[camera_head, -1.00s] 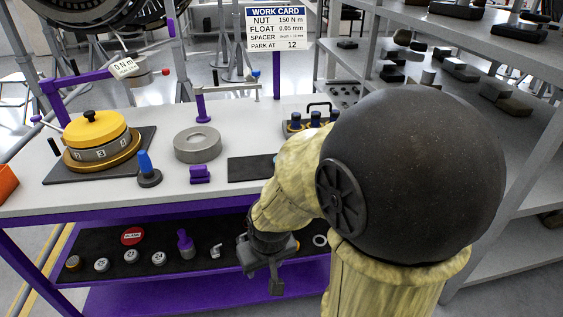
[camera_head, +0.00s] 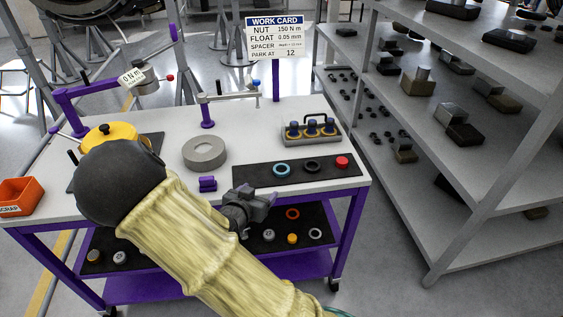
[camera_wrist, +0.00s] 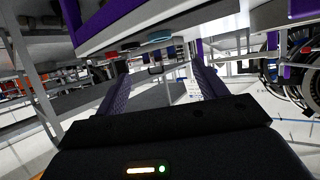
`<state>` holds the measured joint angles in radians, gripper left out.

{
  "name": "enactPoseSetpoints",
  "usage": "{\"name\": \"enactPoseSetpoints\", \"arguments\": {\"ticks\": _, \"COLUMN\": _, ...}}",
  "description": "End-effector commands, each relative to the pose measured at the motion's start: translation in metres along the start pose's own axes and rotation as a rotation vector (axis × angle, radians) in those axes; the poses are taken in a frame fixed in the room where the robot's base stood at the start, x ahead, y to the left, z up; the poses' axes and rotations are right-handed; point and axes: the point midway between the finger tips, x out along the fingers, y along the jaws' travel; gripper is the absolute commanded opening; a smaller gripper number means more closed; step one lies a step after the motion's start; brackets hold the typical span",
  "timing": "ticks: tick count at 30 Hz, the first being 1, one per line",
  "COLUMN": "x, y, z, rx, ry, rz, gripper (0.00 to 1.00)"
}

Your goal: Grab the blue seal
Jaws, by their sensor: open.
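The blue seal (camera_head: 281,170) is a light blue ring lying flat on a dark mat (camera_head: 244,178) on the bench top. My gripper (camera_head: 270,196) is at the bench's front edge, just nearer the camera than the seal and apart from it. Its fingers are open with nothing between them. In the wrist view a blue rim (camera_wrist: 160,36), likely the seal, shows edge-on beyond the open fingers (camera_wrist: 158,78).
A black ring (camera_head: 312,166) and a red cap (camera_head: 342,162) lie right of the seal. Behind stands a rack of blue-topped parts (camera_head: 311,132). The lower shelf holds an orange ring (camera_head: 292,214).

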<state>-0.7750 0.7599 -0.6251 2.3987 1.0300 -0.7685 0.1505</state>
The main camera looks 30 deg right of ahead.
Motion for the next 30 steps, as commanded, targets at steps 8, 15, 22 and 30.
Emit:
{"name": "enactPoseSetpoints", "arguments": {"ticks": 8, "x": 0.000, "y": 0.000, "z": 0.000, "rx": 0.002, "ry": 0.008, "rz": 0.002, "gripper": 0.71}}
{"name": "enactPoseSetpoints", "arguments": {"ticks": 15, "x": 0.020, "y": 0.000, "z": 0.000, "rx": 0.001, "ry": 0.007, "rz": 0.003, "gripper": 0.71}}
{"name": "enactPoseSetpoints", "arguments": {"ticks": 22, "x": 0.059, "y": -0.002, "z": -0.001, "rx": 0.000, "ry": 0.007, "rz": -0.001, "gripper": 0.71}}
{"name": "enactPoseSetpoints", "arguments": {"ticks": 30, "x": 0.104, "y": -0.004, "z": -0.001, "rx": -0.003, "ry": 0.005, "rz": -0.006, "gripper": 0.71}}
